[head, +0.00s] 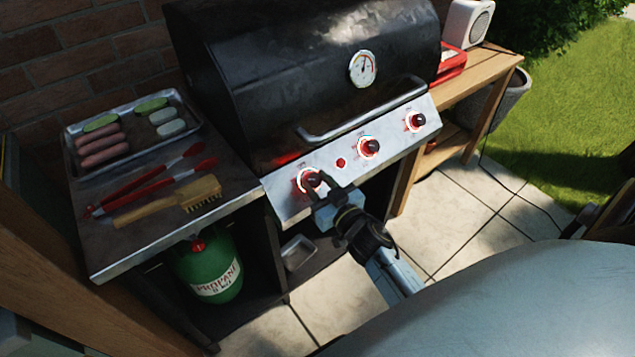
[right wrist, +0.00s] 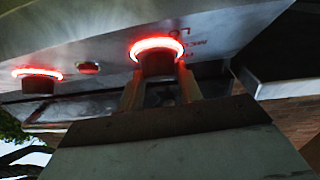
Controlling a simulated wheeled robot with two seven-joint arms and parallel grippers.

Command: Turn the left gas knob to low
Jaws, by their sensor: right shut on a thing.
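The left gas knob (head: 309,180) is on the grill's sloping front panel, at its left end, with a red glowing ring around it. My right gripper (head: 323,190) reaches up from below and is shut on this knob. In the right wrist view the knob (right wrist: 157,63) sits between my two fingers (right wrist: 160,88), below its lit ring. The knob's pointer is hidden, and the small panel lettering is only partly legible. My left gripper is not in view.
The middle knob (head: 369,147) and right knob (head: 416,121) also have lit rings, with a small red button (head: 340,162) beside them. The lid (head: 320,70) is closed. A tray of food (head: 75,160), tongs (head: 150,187) and a brush (head: 198,193) lie on the left shelf, above a propane tank (head: 210,268).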

